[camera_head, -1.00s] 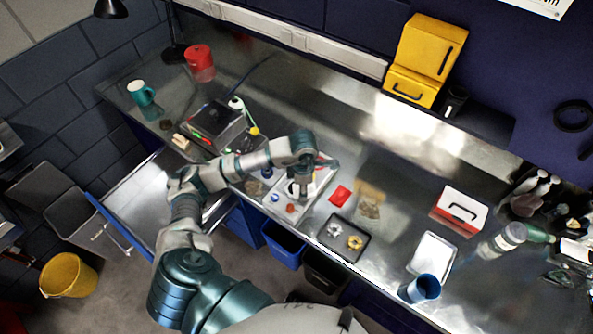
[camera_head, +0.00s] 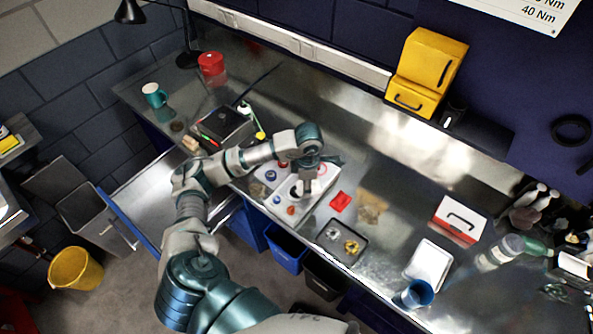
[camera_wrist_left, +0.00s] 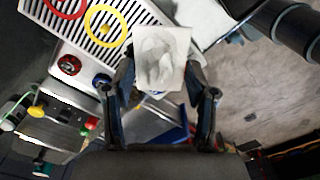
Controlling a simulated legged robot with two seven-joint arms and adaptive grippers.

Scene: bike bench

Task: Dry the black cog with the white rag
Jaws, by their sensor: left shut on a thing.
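My left gripper (camera_head: 303,188) is over the white tray (camera_head: 322,188) at the bench's front edge. In the left wrist view the gripper (camera_wrist_left: 162,78) is shut on the white rag (camera_wrist_left: 162,57), a pale, creased square between its fingertips. The rag is too small to make out in the head view. I cannot pick out the black cog for certain; the gripper covers part of the tray. My right gripper is not in view.
A red cloth (camera_head: 340,201) and a dark tray (camera_head: 341,243) with a silver and a gold cog lie right of the white tray. A blue cup (camera_head: 417,294) stands farther right. An open drawer (camera_head: 150,200) juts out at the left. Blue bins hang below the front edge.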

